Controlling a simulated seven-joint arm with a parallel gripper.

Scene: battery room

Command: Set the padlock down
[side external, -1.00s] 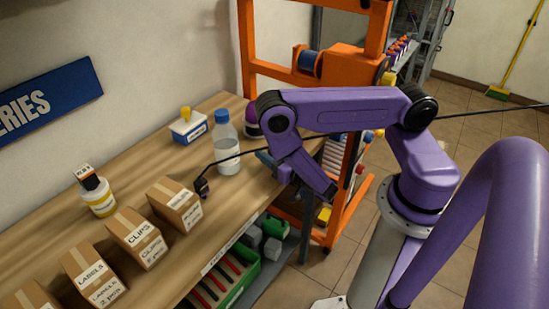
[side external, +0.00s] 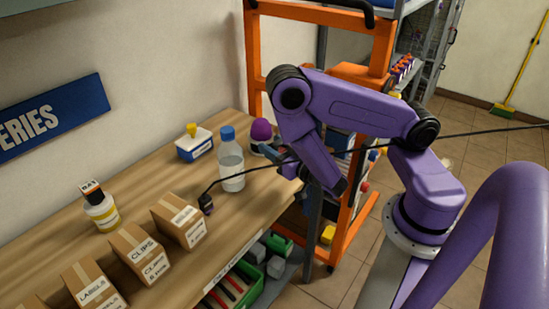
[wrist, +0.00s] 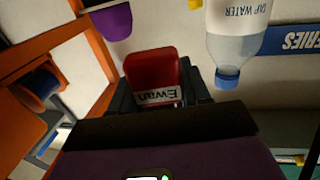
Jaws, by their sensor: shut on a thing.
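The red padlock (wrist: 152,72) has a white label reading "Ewan" and sits between the dark fingers of my gripper (wrist: 156,92) in the wrist view. My gripper is shut on it. In the side view my gripper (side external: 270,153) is above the bench's right end, to the right of the water bottle. The padlock cannot be made out there. The wooden bench top (side external: 135,195) lies below and to the left.
A blue-capped water bottle (side external: 231,168) stands close left of my gripper, with a purple-topped item (side external: 261,131) behind. Several cardboard boxes (side external: 180,221) line the front edge. A thin cable runs across to a small black item (side external: 206,203). An orange frame (side external: 255,70) stands beyond.

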